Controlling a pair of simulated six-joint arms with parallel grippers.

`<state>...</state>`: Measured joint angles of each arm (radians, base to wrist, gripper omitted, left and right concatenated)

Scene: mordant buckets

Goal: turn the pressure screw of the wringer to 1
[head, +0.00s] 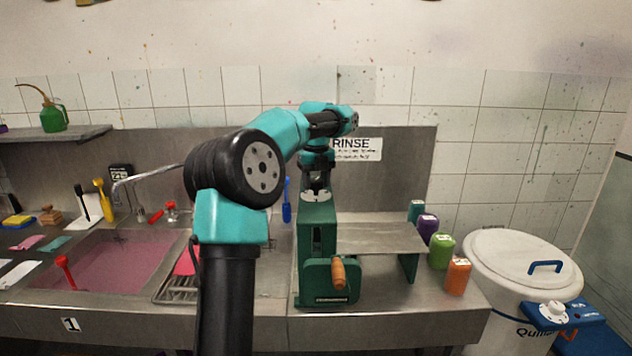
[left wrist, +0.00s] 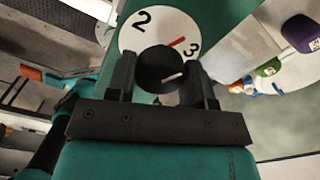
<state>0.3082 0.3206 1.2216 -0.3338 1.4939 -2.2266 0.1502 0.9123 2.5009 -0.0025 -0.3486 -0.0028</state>
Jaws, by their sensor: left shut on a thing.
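The green wringer (head: 314,222) stands on the steel counter, with a wooden-handled crank (head: 338,272) on its front. On its top is a white dial (left wrist: 146,27) around the dark round knob of the pressure screw (left wrist: 157,66). The dial's 2 and 3 show in the left wrist view, with a red line close to the 3; the rest of the dial is hidden by my gripper. A pale mark on the knob points to the lower right. My left gripper (head: 317,188) points down from above, its fingers (left wrist: 161,85) shut on the knob from both sides. My right gripper is not in view.
A steel board (head: 380,237) extends right from the wringer. Several coloured bottles, among them an orange one (head: 457,277), stand beyond it, beside a lidded white bucket (head: 520,262). A sink with pink liquid (head: 115,258) and a wire rack (head: 172,290) lie left.

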